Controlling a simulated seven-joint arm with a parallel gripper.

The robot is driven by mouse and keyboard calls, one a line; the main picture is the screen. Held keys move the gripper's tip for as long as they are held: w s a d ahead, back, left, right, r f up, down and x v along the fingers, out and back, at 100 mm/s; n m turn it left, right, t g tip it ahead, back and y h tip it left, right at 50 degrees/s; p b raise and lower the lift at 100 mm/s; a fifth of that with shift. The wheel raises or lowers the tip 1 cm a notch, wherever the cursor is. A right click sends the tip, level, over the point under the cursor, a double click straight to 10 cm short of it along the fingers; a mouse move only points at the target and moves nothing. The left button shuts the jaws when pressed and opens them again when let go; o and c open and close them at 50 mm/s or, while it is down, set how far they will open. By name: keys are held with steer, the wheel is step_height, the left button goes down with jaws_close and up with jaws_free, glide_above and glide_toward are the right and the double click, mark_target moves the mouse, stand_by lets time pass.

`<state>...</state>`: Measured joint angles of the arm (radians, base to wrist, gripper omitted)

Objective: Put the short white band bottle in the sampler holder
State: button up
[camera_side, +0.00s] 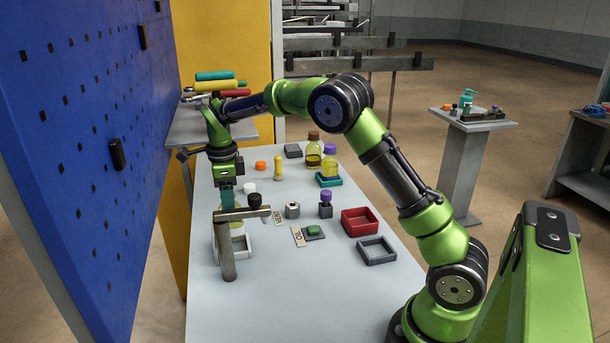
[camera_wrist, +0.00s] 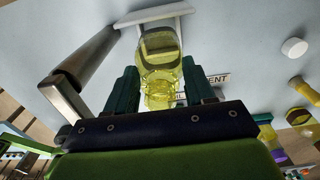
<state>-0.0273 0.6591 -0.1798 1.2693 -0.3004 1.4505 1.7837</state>
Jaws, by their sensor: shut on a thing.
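My gripper (camera_side: 228,197) points down at the left of the table and is shut on a clear yellow bottle (camera_side: 237,228), partly hidden by a bar. In the wrist view the bottle (camera_wrist: 160,65) is between my teal fingers (camera_wrist: 160,92); no white band can be made out. A white square holder (camera_side: 247,247) is at the bottle's lower end, and its edge (camera_wrist: 150,18) shows beyond the bottle in the wrist view. I cannot tell whether the bottle rests in it.
A metal post (camera_side: 228,262) with a crossbar (camera_side: 243,213) stands close in front of the bottle. A brown-capped bottle (camera_side: 313,152) stands farther back. A red tray (camera_side: 360,222) and a grey tray (camera_side: 377,250) lie right. The front of the table is clear.

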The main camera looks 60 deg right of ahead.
steer(key=shift+f, duration=2.7)
steer(key=o, duration=1.4)
steer(key=shift+f, duration=0.1)
steer(key=shift+o, duration=0.2)
step_height(320, 180, up, 12)
steer(key=shift+r, duration=0.1)
steer(key=s+a+r+n+t+y, duration=0.1)
steer(key=s+a+r+n+t, duration=0.1)
steer(key=s+r+n, duration=0.55)
steer(key=s+a+f+n+t, duration=0.1)
steer(key=s+a+n+t, duration=0.1)
steer(key=s+n, duration=0.5)
steer(key=s+a+f+n+t+y, duration=0.1)
steer(key=s+a+f+n+t, duration=0.1)
steer(key=s+n, duration=0.6)
steer(key=s+a+t, duration=0.1)
steer(key=s, duration=0.3)
steer(key=shift+s+a, duration=0.25)
steer(key=shift+s, duration=0.15)
